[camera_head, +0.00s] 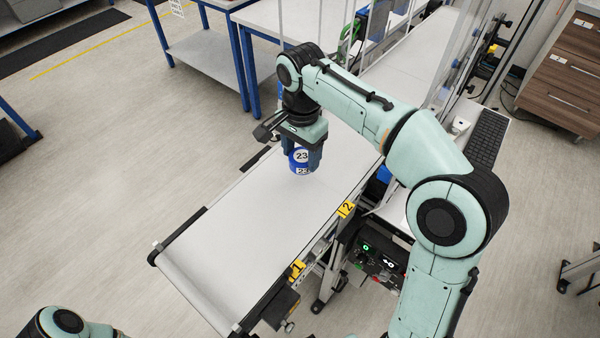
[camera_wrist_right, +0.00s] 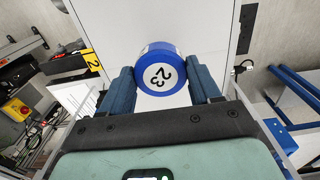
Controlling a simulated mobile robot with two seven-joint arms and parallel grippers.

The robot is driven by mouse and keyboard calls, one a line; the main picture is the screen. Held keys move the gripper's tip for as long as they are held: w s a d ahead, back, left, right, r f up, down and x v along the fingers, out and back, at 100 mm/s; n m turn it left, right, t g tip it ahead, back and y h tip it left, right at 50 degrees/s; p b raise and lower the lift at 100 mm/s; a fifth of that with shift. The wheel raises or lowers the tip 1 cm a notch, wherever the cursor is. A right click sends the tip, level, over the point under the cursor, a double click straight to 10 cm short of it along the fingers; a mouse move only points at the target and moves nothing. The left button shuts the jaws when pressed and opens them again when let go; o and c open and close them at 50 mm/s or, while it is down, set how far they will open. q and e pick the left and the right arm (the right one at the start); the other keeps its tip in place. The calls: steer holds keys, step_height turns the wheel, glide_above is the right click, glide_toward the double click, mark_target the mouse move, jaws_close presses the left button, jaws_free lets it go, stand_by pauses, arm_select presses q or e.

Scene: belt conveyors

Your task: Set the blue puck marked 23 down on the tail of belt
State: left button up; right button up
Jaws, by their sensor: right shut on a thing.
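The blue puck marked 23 (camera_head: 302,160) is between the fingers of my right gripper (camera_head: 302,150), over the white belt (camera_head: 255,220). It also shows in the right wrist view (camera_wrist_right: 158,76), with its white 23 label facing the camera and a blue finger on each side. My right gripper is shut on it. A second 23 shows just below the first in the head view; I cannot tell whether the puck touches the belt. The near roller end of the belt is bare. My left gripper is not in view; only part of my left arm shows at the bottom left.
Yellow tags marked 2 (camera_head: 346,209) sit along the belt's right side. A control box (camera_head: 379,262) with green lights is beside it. Blue-legged tables (camera_head: 205,55) stand behind left. Transparent guard panels rise at the belt's far end.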

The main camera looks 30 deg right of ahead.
mark_target(301, 168)
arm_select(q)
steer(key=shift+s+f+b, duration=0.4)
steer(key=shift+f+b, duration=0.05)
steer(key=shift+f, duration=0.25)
arm_select(e)
steer(key=shift+f, duration=2.8)
steer(key=shift+w+f, duration=0.1)
steer(key=o, duration=1.1)
steer(key=shift+f, duration=0.1)
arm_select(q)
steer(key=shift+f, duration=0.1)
arm_select(e)
step_height(301, 168, up, 12)
steer(key=p, duration=0.3)
steer(key=shift+r, duration=0.2)
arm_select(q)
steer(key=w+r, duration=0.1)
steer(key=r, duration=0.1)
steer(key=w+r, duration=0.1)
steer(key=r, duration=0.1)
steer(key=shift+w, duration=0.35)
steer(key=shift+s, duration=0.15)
